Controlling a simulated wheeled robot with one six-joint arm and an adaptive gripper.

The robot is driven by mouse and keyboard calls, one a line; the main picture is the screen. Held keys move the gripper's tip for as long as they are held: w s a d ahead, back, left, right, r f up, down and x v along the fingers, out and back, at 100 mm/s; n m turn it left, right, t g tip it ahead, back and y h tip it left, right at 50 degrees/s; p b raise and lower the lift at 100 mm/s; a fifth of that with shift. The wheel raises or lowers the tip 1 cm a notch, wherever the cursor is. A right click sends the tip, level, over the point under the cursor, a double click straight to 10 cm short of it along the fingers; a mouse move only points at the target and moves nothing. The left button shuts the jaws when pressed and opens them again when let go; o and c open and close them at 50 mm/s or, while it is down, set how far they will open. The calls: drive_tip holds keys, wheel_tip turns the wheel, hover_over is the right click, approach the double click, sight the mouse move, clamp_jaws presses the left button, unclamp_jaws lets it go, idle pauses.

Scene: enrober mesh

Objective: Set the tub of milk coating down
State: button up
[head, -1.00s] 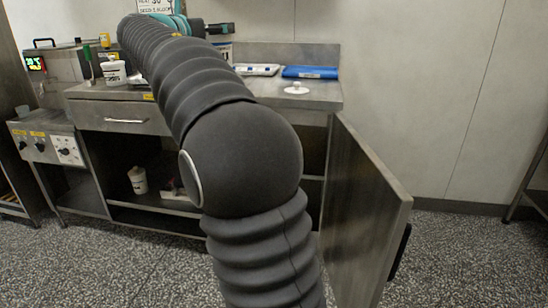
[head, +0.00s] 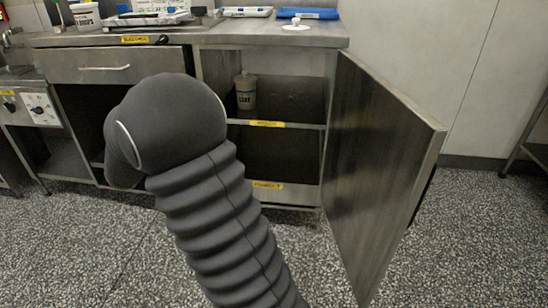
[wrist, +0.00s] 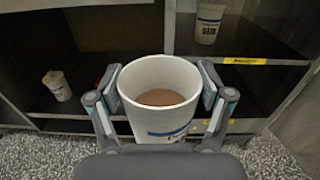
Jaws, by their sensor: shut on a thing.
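In the wrist view, my gripper (wrist: 160,84) is shut on a white tub (wrist: 165,125) with light brown coating inside and a blue-printed label, only partly readable. One finger presses each side of its wall. The tub looks upright, in front of the open cabinet's lower part. I cannot tell whether anything supports its base. In the head view, my own arm hides the gripper and this tub.
A similar tub, labelled in dark letters (head: 245,92), stands on the right bay's upper shelf; it also shows in the wrist view (wrist: 209,24). A small white tub (wrist: 57,86) stands in the left bay. The cabinet door (head: 385,165) hangs open at right. Yellow labels (head: 267,124) mark shelf edges.

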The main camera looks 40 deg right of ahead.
drive_tip(key=s+a+f+n+t+y+b, duration=0.2)
drive_tip(key=s+f, duration=0.1)
drive_tip(key=f, duration=0.9)
drive_tip(key=s+a+f+n+t+y+b, duration=0.1)
drive_tip(key=s+f+n+t+y+b, duration=0.15)
drive_tip(key=f, duration=0.95)
drive_tip(key=w+d+f+m+g+h, duration=0.1)
drive_tip(key=w+d, duration=0.4)
drive_tip(key=d, duration=0.8)
drive_tip(key=w+d+f+m+g+h+b, duration=0.1)
drive_tip(key=w+d+m+g+h, duration=0.2)
drive_tip(key=d, duration=1.1)
drive_tip(key=w+d+f+m+g+h, duration=0.1)
drive_tip(key=w+d+m+g+h, duration=0.1)
drive_tip(key=w+d, duration=0.6)
drive_tip(key=d+g, duration=0.1)
drive_tip(key=d, duration=0.5)
drive_tip(key=shift+w+m, duration=0.15)
drive_tip(key=shift+m, duration=0.2)
drive_tip(key=shift+h, duration=0.25)
